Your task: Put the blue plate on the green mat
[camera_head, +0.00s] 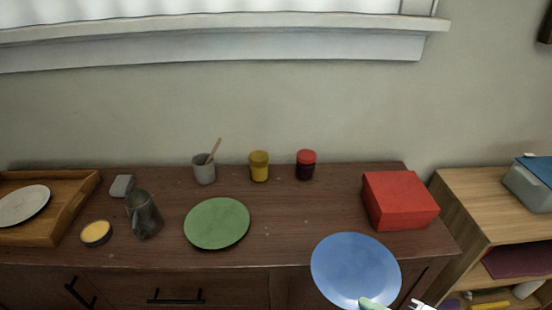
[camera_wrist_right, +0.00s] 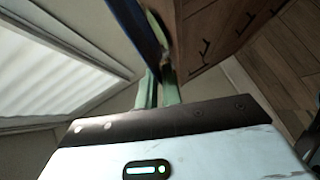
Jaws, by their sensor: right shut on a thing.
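The blue plate (camera_head: 355,266) is in the head view at the lower right, in front of the dresser's front edge. My right gripper (camera_head: 372,304) is shut on its near rim and holds it up. In the right wrist view, the gripper's green fingers (camera_wrist_right: 158,88) pinch the plate, which shows as a dark blue edge (camera_wrist_right: 137,32). The round green mat (camera_head: 217,223) lies flat and bare on the dresser top, to the left of the plate. My left gripper is in neither view.
A red box (camera_head: 400,201) stands behind the plate. A dark metal pitcher (camera_head: 144,214) and a yellow-topped tin (camera_head: 96,233) are left of the mat. A grey cup (camera_head: 204,169), yellow jar (camera_head: 259,166) and red-lidded jar (camera_head: 306,165) stand behind. A wooden tray (camera_head: 80,190) is far left.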

